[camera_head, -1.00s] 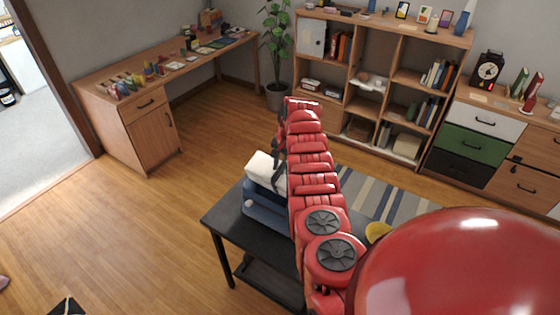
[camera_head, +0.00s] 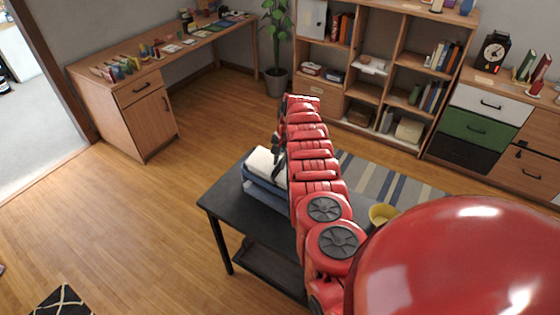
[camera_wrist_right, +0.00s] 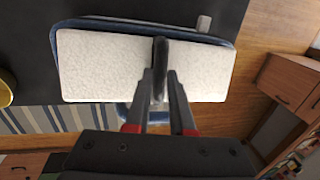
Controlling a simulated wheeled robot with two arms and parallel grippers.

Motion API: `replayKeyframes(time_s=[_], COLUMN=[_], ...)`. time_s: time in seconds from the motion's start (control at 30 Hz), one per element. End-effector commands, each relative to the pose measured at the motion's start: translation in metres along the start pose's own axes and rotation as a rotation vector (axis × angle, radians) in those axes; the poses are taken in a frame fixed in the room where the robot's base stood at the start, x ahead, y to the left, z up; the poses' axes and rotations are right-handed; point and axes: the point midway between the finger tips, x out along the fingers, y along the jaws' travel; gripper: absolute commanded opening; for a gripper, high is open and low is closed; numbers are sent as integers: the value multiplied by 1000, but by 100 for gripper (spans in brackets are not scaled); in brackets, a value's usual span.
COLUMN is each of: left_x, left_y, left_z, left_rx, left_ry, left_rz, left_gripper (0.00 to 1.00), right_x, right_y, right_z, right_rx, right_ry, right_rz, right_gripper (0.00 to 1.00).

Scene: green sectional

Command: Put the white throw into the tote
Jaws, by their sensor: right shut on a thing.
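The white throw (camera_wrist_right: 100,66) is a folded, pale, textured block. In the head view the throw (camera_head: 262,160) is on top of a blue item (camera_head: 262,190) on a dark table, partly hidden by my right arm. A blue edge (camera_wrist_right: 130,24) shows around the throw in the right wrist view; I cannot tell whether the blue item is the tote or folded cloth. My left gripper is out of view.
The dark table (camera_head: 225,208) has a lower shelf. A yellow bowl (camera_head: 382,214) is to the right of my arm. A black-and-white patterned thing (camera_head: 62,300) is on the floor at lower left. A striped rug (camera_head: 370,178) and shelves (camera_head: 345,95) are behind.

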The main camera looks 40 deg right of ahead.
Motion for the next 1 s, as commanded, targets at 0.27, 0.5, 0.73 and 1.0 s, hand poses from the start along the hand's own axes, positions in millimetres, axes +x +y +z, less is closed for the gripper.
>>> replayKeyframes(time_s=[0.27,0.5,0.73,1.0], left_x=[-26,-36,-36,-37], left_y=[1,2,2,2], left_z=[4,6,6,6], left_rx=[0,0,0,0], left_ry=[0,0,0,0], left_rz=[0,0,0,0], left_gripper=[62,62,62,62], right_x=[26,37,38,38], right_y=[5,8,8,7], right_z=[0,1,0,0], right_rx=[0,0,0,-1], right_ry=[1,-3,-1,-1], right_rz=[-1,2,1,-1], right_gripper=[0,0,0,0])
